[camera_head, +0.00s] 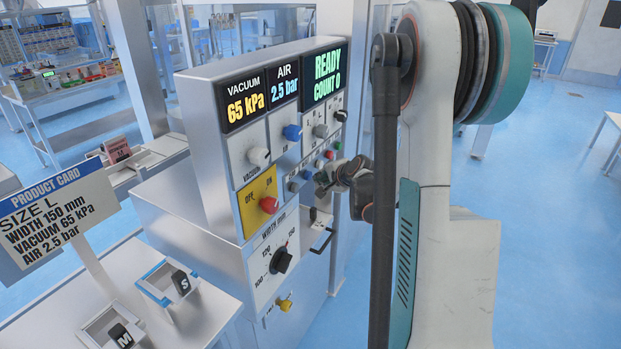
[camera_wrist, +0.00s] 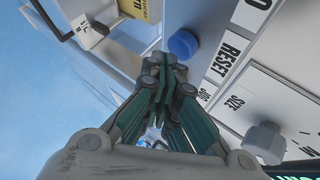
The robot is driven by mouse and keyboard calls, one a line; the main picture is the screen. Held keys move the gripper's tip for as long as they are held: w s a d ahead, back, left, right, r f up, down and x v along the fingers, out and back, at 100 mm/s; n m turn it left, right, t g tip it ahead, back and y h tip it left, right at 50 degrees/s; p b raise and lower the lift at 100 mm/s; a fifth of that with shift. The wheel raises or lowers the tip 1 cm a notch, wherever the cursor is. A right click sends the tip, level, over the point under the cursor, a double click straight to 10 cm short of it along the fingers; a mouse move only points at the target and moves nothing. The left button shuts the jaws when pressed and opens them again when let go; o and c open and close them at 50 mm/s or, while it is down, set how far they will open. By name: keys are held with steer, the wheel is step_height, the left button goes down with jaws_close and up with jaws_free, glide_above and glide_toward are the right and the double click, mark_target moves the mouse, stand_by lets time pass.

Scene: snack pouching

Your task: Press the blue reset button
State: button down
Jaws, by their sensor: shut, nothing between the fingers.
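The blue reset button (camera_wrist: 183,44) shows in the wrist view as a round blue cap on the pale panel, beside a RESET label (camera_wrist: 225,57). My gripper (camera_wrist: 160,66) is shut and empty, its fingertips just below and left of the button in that view. I cannot tell whether they touch it. In the head view, my gripper (camera_head: 322,181) is at the right side of the machine's control panel (camera_head: 262,210), near a cluster of small buttons.
The panel carries a blue air knob (camera_head: 292,132), a white vacuum knob (camera_head: 259,157), a red-handled switch (camera_head: 268,205) and a black width dial (camera_head: 281,260). The display (camera_head: 325,75) reads READY, COUNT 0. A product card (camera_head: 58,215) stands at left. A grey knob (camera_wrist: 264,139) is near my gripper.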

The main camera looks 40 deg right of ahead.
steer(key=shift+s, duration=0.15)
steer(key=s+d, duration=0.2)
steer(key=s, duration=0.3)
steer(key=shift+s+d+b, duration=0.2)
steer(key=shift+s+b, duration=0.1)
steer(key=shift+b, duration=0.05)
stand_by(1.0)
